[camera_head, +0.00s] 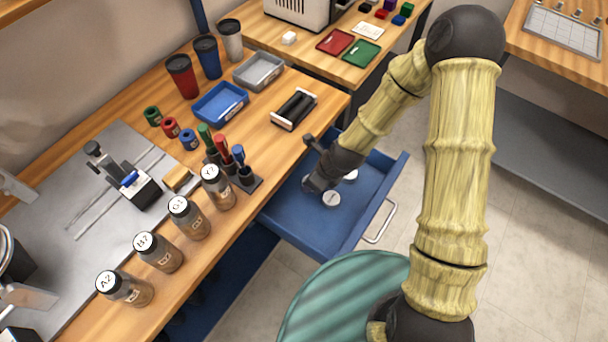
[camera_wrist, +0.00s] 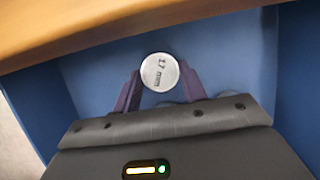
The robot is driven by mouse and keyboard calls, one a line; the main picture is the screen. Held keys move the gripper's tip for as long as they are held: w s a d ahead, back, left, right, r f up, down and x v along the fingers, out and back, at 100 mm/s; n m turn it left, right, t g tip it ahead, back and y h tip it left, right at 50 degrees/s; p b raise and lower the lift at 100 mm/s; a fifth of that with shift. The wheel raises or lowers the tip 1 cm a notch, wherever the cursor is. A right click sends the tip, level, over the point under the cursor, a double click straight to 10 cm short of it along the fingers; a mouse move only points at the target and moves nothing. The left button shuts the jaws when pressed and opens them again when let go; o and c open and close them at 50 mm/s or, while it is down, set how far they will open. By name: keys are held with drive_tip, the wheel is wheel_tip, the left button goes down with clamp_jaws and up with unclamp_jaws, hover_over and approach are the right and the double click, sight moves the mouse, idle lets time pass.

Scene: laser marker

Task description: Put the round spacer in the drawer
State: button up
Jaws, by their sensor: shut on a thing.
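The round spacer (camera_wrist: 160,72) is a pale grey disc with a millimetre marking on its face, seen in the wrist view. My gripper (camera_wrist: 160,85) is shut on it, one dark purple finger on each side. In the head view my gripper (camera_head: 312,186) is inside the open blue drawer (camera_head: 290,213), near the table side. The wrist view shows the blue drawer interior (camera_wrist: 225,50) behind the spacer. I cannot tell whether the spacer touches the drawer floor.
A pale disc (camera_head: 331,199) lies in the drawer beside my gripper, and another (camera_head: 350,176) is partly hidden by my arm. The wooden tabletop (camera_head: 262,140) overhangs the drawer's inner side. A black roller holder (camera_head: 295,109) and a marker stand (camera_head: 245,182) sit near that edge.

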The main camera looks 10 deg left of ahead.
sight(299, 180)
drive_tip(key=shift+w+a, duration=0.15)
drive_tip(key=shift+a, duration=0.2)
drive_tip(key=a, duration=0.1)
drive_tip(key=w+a, duration=0.1)
drive_tip(key=shift+a+f, duration=0.3)
drive_tip(key=shift+f, duration=0.3)
drive_tip(key=shift+d, duration=0.2)
drive_tip(key=shift+a+f, duration=0.15)
drive_tip(key=o, duration=1.1)
drive_tip(key=shift+s, duration=0.15)
